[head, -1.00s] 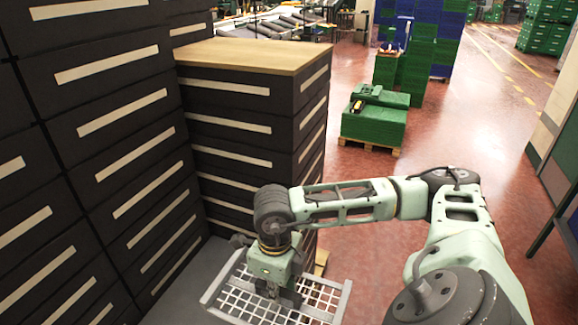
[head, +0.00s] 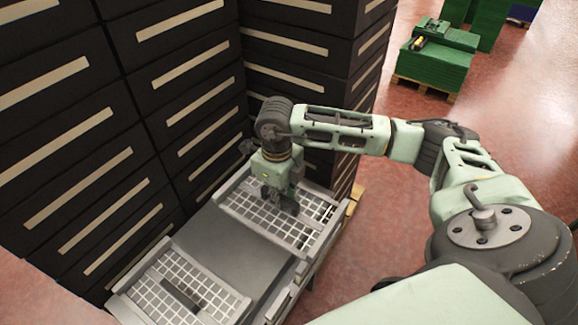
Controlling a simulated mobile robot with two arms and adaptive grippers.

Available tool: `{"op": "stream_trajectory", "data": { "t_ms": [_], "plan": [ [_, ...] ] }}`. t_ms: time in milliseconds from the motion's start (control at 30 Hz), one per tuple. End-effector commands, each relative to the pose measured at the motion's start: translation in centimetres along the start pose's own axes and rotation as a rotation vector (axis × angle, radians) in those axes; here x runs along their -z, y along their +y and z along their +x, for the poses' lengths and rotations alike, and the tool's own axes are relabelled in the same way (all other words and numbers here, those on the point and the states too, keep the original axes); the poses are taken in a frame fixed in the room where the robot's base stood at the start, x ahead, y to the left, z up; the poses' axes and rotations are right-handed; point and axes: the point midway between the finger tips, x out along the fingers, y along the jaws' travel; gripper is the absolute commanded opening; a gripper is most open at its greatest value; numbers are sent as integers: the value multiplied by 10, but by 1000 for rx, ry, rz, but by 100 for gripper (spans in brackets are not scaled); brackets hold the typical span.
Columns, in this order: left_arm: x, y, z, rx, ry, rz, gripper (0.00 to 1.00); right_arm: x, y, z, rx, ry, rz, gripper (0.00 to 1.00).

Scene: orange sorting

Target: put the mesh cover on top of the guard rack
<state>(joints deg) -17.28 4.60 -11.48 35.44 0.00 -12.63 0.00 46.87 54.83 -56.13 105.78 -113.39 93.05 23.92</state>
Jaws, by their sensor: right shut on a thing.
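A light grey mesh cover (head: 252,209) with a square grid and a solid rim is at the far end of the grey rack (head: 213,250). My right gripper (head: 280,200) is above the middle of this cover and shut on it; the jaws partly hide the grip. The cover lies over the rack's far end, but I cannot tell whether it touches the rack. A second mesh cover (head: 165,295) with a dark handle bar lies at the rack's near end. My left gripper is not in view.
Tall dark drawer cabinets (head: 110,120) stand close along the left and behind the rack. Red floor (head: 400,200) is open to the right. A green stack (head: 437,70) on a pallet stands farther back.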

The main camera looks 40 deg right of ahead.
Motion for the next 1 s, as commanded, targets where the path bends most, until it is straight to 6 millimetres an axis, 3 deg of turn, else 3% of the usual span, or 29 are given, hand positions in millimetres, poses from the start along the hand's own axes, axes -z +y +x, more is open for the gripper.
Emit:
{"op": "stream_trajectory", "data": {
  "t_ms": [767,1000],
  "plan": [
    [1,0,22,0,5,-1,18,-78,0,13,0,-2,0,0],
    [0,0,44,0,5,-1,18,-78,0,40,0,-1,0,0]
  ]
}}
